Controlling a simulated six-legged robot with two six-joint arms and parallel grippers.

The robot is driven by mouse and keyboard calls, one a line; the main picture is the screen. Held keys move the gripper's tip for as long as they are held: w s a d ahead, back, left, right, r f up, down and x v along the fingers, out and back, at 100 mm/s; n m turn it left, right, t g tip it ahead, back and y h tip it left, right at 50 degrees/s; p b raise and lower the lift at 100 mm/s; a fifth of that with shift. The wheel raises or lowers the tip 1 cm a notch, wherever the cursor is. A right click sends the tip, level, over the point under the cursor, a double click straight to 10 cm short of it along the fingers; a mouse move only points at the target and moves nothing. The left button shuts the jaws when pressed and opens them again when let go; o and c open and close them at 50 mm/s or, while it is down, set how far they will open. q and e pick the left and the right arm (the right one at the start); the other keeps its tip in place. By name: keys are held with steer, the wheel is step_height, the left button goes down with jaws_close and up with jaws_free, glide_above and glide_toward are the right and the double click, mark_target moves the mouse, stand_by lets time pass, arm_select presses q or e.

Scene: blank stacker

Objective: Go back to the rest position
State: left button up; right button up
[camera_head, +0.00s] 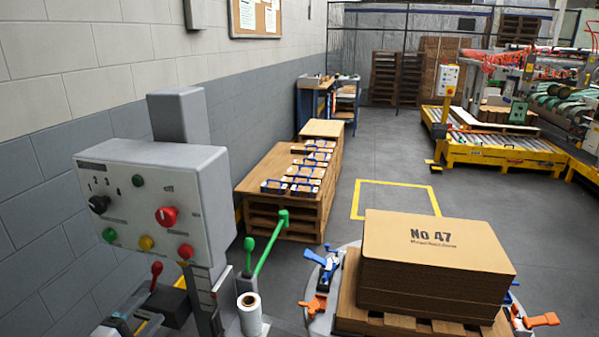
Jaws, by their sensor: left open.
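My left gripper (118,322) appears low at the bottom left, partly cut off by the frame edge. It is open, and I see nothing held in it. It is left of the white roll (250,312) and below the grey control box (160,205). My right gripper is not in view. A stack of brown cardboard blanks (432,275) marked "No 47" sits on a wooden pallet (400,325) at the lower right, apart from my left gripper.
Levers with red and green knobs (270,245) rise beside the control box. Orange and blue clamps (318,300) flank the pallet. A pallet of small boxes (290,215) stands by the wall. A yellow floor outline (395,185) encloses bare floor. A yellow conveyor (490,150) is at right.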

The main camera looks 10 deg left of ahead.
arm_select(q)
steer(key=w+d+f+g+h+p, duration=0.1)
steer(key=d+f, duration=0.2)
steer(key=d, duration=0.3)
steer(key=d+f+m+g+h+p, duration=0.1)
steer(key=d+f+h, duration=0.1)
steer(key=d, duration=0.4)
steer(key=w+d+f+g+h+p, duration=0.1)
steer(key=d+f+g, duration=0.15)
steer(key=d, duration=0.35)
steer(key=s+d+f+m+g+p, duration=0.1)
steer(key=s+d+f+m+g, duration=0.3)
steer(key=s+d+f, duration=0.35)
steer(key=s+d+f+m+g+y, duration=0.1)
steer(key=s+f+m+g, duration=0.3)
steer(key=s, duration=0.4)
steer(key=s+d+f+m+g+y, duration=0.1)
steer(key=s+f+m+g, duration=0.4)
steer(key=s+m, duration=0.3)
steer(key=shift+d+f, duration=0.2)
steer(key=shift+f, duration=0.35)
steer(key=shift+a, duration=0.15)
